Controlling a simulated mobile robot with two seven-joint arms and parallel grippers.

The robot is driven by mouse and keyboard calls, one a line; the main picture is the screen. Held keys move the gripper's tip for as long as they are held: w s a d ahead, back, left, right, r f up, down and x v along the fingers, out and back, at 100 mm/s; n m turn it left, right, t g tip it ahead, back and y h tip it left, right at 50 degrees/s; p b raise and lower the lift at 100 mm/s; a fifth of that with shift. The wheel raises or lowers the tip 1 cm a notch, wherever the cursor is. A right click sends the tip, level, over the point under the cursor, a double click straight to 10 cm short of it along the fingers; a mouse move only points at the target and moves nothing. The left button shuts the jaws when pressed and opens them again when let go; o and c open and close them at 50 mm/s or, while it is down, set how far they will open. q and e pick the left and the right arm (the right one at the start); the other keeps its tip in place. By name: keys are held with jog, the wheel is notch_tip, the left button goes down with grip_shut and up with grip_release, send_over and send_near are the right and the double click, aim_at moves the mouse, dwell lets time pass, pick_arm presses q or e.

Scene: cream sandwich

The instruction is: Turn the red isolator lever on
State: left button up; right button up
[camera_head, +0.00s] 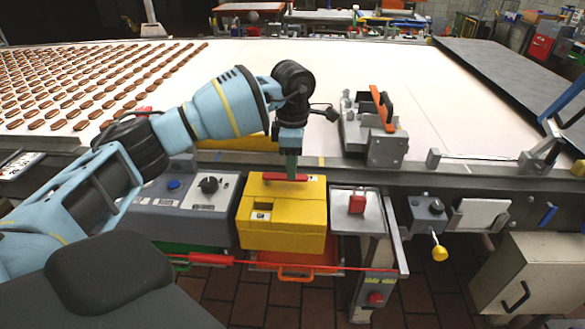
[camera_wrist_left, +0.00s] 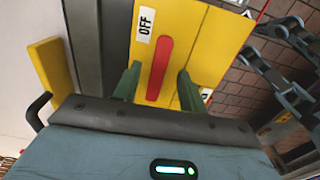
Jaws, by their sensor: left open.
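The red isolator lever (camera_head: 272,178) lies on top of the yellow box (camera_head: 285,222), running left to right in the head view. In the left wrist view the lever (camera_wrist_left: 158,68) is a red bar on the yellow face, with its upper end near a white OFF label (camera_wrist_left: 145,24). My left gripper (camera_head: 291,170) is over the box at the lever. Its two green fingers stand apart, one on each side of the lever, in the left wrist view (camera_wrist_left: 158,88). I cannot tell whether they touch it. A second label is partly hidden by the right finger. My right gripper is not in view.
A grey control panel (camera_head: 190,205) with a black knob stands left of the box. A tray (camera_head: 341,195) with a red padlock (camera_head: 357,204) is at its right. Behind are the white conveyor (camera_head: 370,65) and a metal fixture with an orange handle (camera_head: 382,106).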

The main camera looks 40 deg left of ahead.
pick_arm(q)
jog(key=shift+f, duration=1.1)
grip_shut()
